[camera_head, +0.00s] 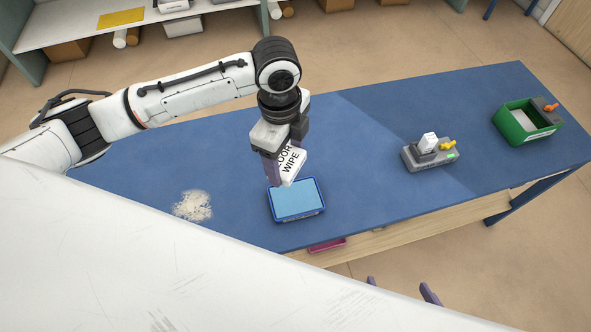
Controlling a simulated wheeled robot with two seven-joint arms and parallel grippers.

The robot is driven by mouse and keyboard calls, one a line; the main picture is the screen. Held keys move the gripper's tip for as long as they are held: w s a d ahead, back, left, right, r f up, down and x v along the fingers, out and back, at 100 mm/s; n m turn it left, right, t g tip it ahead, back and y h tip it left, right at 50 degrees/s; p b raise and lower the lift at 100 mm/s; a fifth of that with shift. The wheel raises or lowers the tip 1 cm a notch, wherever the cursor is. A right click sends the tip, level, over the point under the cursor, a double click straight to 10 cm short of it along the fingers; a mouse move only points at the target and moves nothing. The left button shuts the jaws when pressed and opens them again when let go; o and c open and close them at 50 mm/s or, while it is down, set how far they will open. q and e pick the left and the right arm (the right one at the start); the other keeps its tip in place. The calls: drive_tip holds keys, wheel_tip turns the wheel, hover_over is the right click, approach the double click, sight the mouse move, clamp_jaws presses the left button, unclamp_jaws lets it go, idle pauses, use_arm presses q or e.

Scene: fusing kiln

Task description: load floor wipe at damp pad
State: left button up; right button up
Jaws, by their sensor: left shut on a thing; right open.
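The floor wipe (293,163) is a white piece with dark lettering, partly hidden by the gripper. My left gripper (283,165) is shut on it and holds it tilted, over the far edge of the damp pad. The damp pad (298,203) is a light blue pad in a dark blue tray on the table. The wipe's lower end is at the tray's far rim in the picture; I cannot tell whether it touches. My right gripper (400,289) shows only as two purple fingertips, open and apart, beyond the table's near edge.
A pale powder pile (193,206) lies on the blue table (370,130) left of the tray. A grey device (430,153) with a white block and yellow knob stands to the right. A green bin (526,122) is at the far right. The table between is clear.

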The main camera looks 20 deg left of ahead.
sight(295, 198)
use_arm(q)
drive_tip(key=f+m, duration=0.1)
drive_tip(key=m, duration=0.1)
drive_tip(key=d+f+m, duration=0.1)
drive_tip(key=m, duration=0.1)
drive_tip(key=f+m+p, duration=0.1)
drive_tip(key=f+m, duration=0.1)
drive_tip(key=shift+d+m, duration=0.3)
drive_tip(key=shift+d, duration=0.1)
drive_tip(key=f+m, duration=0.2)
drive_tip(key=f, duration=0.1)
drive_tip(key=shift+s+d+f+m, duration=0.15)
drive_tip(key=shift+d+m, duration=0.1)
drive_tip(key=shift+m, duration=0.15)
wheel_tip(295, 198, down, 4)
drive_tip(key=shift+r+b, duration=0.1)
drive_tip(key=shift+b, duration=1.15)
drive_tip(key=shift+f, duration=0.3)
drive_tip(key=shift+f+b, duration=0.45)
drive_tip(key=shift+f+p, duration=0.15)
drive_tip(key=shift+p, duration=0.2)
idle(0.5)
